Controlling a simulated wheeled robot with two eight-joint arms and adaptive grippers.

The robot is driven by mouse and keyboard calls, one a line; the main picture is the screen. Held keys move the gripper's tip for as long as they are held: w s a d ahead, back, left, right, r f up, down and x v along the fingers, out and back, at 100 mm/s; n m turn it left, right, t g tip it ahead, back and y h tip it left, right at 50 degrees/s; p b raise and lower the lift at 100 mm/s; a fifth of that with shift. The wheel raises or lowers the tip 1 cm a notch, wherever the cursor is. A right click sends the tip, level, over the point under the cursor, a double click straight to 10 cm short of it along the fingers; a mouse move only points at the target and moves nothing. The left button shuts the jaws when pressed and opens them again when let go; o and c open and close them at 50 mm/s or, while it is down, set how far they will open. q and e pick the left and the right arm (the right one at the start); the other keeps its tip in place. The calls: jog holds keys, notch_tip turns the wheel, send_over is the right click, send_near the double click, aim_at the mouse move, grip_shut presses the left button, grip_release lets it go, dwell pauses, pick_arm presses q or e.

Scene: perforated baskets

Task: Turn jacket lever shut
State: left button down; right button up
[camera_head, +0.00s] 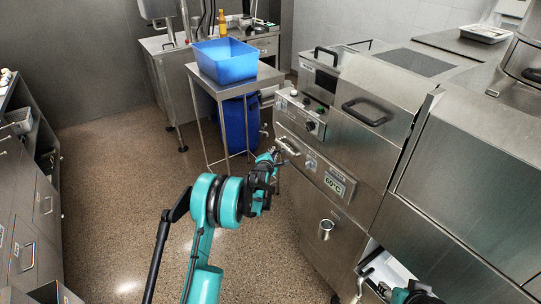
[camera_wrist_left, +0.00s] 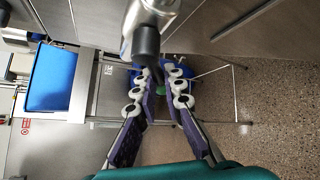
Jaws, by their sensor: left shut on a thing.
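The jacket lever is a metal handle (camera_head: 288,146) on the front of the steel machine at the center of the head view. In the left wrist view, a metal fitting with a dark grey end (camera_wrist_left: 146,44) reaches down between the fingertips. My left gripper (camera_head: 274,157) is at the lever, and its purple-padded fingers (camera_wrist_left: 158,82) are shut on the dark end. The fingers hide part of the lever in the head view.
The machine's front panel has knobs (camera_head: 310,126), a digital display (camera_head: 335,185) and a round spout (camera_head: 326,229). A blue bin (camera_head: 225,61) stands on a steel table behind, with a blue barrel (camera_head: 238,122) beneath. An open drawer (camera_head: 389,266) is at lower right.

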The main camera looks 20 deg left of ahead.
pick_arm(q)
jog(key=shift+s+d+f+n+g+h+p, duration=0.4)
jog(key=shift+d+n+g+h+p, duration=0.2)
jog(key=shift+n+g+h, duration=0.45)
jog(key=shift+s+d+f+n+g+h+p, duration=0.3)
jog(key=shift+s+d+n+g+h+p, duration=0.4)
jog(key=shift+g, duration=0.5)
jog(key=shift+s+d+f+n+g+h+p, duration=0.3)
jog(key=shift+d+n+g+h, duration=0.2)
jog(key=shift+n+g+h, duration=0.45)
jog(key=c, duration=1.6)
grip_release()
jog(key=v, duration=1.2)
jog(key=shift+w, duration=0.2)
